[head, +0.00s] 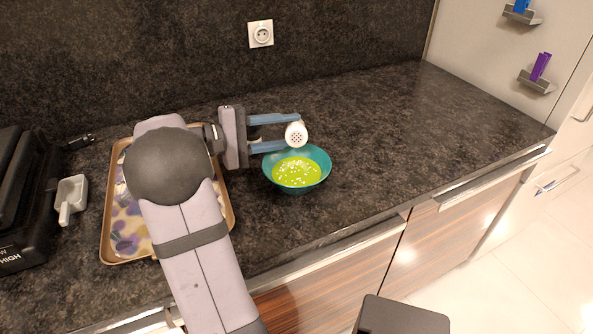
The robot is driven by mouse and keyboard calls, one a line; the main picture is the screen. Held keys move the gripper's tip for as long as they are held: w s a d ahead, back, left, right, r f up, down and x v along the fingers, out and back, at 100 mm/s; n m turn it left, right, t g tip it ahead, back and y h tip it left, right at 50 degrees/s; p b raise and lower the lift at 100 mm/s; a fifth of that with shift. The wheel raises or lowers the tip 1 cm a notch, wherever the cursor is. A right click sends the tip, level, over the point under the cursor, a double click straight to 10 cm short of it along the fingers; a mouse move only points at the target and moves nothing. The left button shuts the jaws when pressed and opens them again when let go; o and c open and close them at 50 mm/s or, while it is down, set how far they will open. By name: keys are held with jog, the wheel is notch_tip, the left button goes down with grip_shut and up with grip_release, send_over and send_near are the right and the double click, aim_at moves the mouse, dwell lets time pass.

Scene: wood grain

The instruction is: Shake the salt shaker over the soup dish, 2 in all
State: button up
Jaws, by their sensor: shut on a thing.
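The salt shaker (296,133) is white with a dotted, holed cap. It is tipped so that the holed cap faces toward the camera. My gripper (277,133) has blue fingers and is shut on the shaker. It holds the shaker above the back part of the soup dish. The soup dish (323,157) is a teal bowl on the dark counter. It holds bright green soup (297,174) with several white specks on its surface. The shaker's body behind the cap is mostly hidden.
A patterned tray (106,235) lies left of the dish, partly behind my arm. A small white scoop (71,198) and a black appliance (18,200) stand at far left. The counter (430,120) to the right is clear. A wall socket (261,34) is behind.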

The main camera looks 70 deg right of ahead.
jog(key=shift+r+n+p, duration=0.3)
jog(key=shift+r+p, duration=0.1)
jog(key=shift+p, duration=0.6)
jog(key=p, duration=0.2)
jog(key=shift+a+r+n+y+p, duration=0.2)
jog(key=shift+r+n+y+p, duration=0.05)
jog(key=shift+n+y+p, duration=0.15)
jog(key=n+p, duration=0.1)
jog(key=p, duration=0.2)
jog(key=shift+s+a+r+y, duration=0.1)
jog(key=shift+s+a+y, duration=0.05)
jog(key=shift+y, duration=0.25)
jog(key=shift+a+f+n+p, duration=0.1)
jog(key=shift+f+n+p, duration=0.15)
jog(key=shift+n+p, duration=0.2)
